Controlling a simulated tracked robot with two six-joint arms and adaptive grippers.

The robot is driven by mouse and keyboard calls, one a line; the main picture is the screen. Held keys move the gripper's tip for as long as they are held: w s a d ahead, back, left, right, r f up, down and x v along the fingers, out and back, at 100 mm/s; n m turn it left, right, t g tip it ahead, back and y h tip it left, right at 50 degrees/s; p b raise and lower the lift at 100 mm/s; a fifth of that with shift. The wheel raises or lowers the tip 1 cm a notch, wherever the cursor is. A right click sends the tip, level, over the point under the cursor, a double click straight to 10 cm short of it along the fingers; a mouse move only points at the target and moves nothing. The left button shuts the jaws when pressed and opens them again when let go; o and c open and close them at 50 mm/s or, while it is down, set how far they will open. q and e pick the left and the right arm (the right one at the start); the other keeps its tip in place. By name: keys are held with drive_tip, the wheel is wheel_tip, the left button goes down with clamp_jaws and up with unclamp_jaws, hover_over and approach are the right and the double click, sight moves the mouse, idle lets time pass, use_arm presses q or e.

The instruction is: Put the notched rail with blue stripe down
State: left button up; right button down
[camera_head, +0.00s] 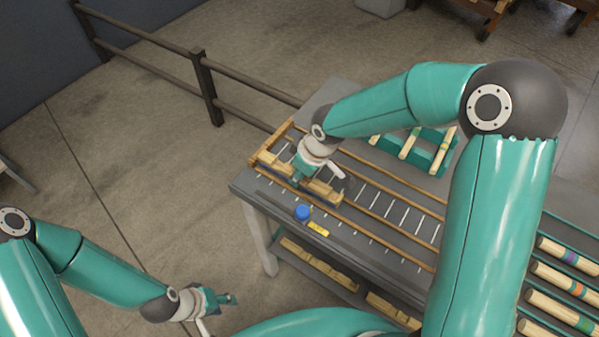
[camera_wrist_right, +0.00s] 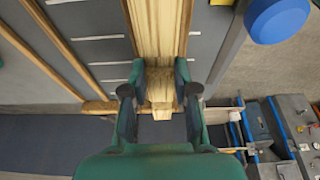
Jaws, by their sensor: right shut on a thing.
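My right gripper (camera_head: 304,174) is low over the near-left end of the wood-edged frame (camera_head: 388,223) on the grey table. In the right wrist view my right gripper (camera_wrist_right: 159,85) is shut on a pale wooden notched rail (camera_wrist_right: 160,30), which runs away between the fingers. In the head view the rail (camera_head: 325,190) lies low in the frame, partly hidden by the gripper; I cannot tell whether it touches the table. No blue stripe shows on it. My left gripper (camera_head: 230,299) hangs empty over the floor, away from the table; its opening is unclear.
A blue round knob (camera_head: 302,212) and a yellow label (camera_head: 318,229) are at the table's near edge. A teal rack (camera_head: 440,158) with pale rails stands behind the frame. Banded wooden pieces (camera_head: 562,285) lie at the right. Wooden pieces (camera_head: 320,265) lie on a lower shelf.

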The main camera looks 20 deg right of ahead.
drive_tip(key=shift+f+b, duration=0.6)
drive_tip(key=shift+b, duration=0.1)
drive_tip(key=c, duration=0.9)
unclamp_jaws()
drive_tip(key=shift+r, duration=0.1)
drive_tip(key=shift+r+p, duration=0.6)
drive_tip(key=shift+p, duration=0.2)
drive_tip(key=v, duration=1.2)
drive_tip(key=shift+b, duration=0.35)
drive_tip(key=shift+f, duration=0.1)
